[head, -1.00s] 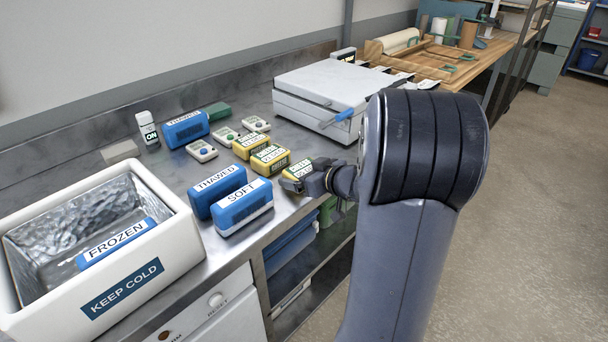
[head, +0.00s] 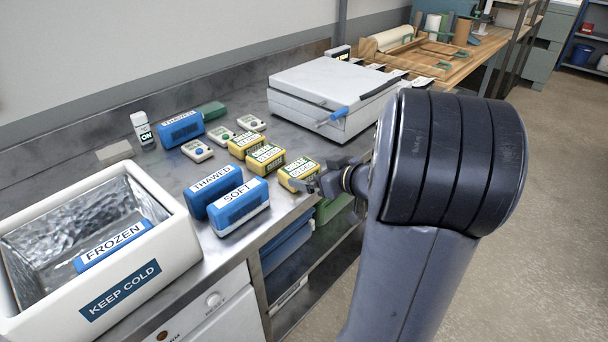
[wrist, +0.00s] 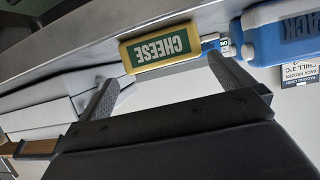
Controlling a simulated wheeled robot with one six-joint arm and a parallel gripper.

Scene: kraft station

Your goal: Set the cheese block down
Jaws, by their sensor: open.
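The cheese block (head: 297,175) is yellow with a dark green label and sits on the metal counter near its front edge. It also shows in the wrist view (wrist: 160,48), where its label reads CHEESE. My gripper (head: 324,180) is just to the right of the block in the head view, open and empty. In the wrist view its two fingers (wrist: 162,72) are spread wide, and the block lies just beyond the fingertips. Part of the block's right side is hidden by my gripper in the head view.
Two similar yellow blocks (head: 266,158) stand behind it. Blue packs marked THAWED (head: 213,186) and SOFT (head: 239,207) are to the left. A white KEEP COLD bin (head: 172,262) stands at the front left. A grey lidded machine (head: 333,92) sits behind.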

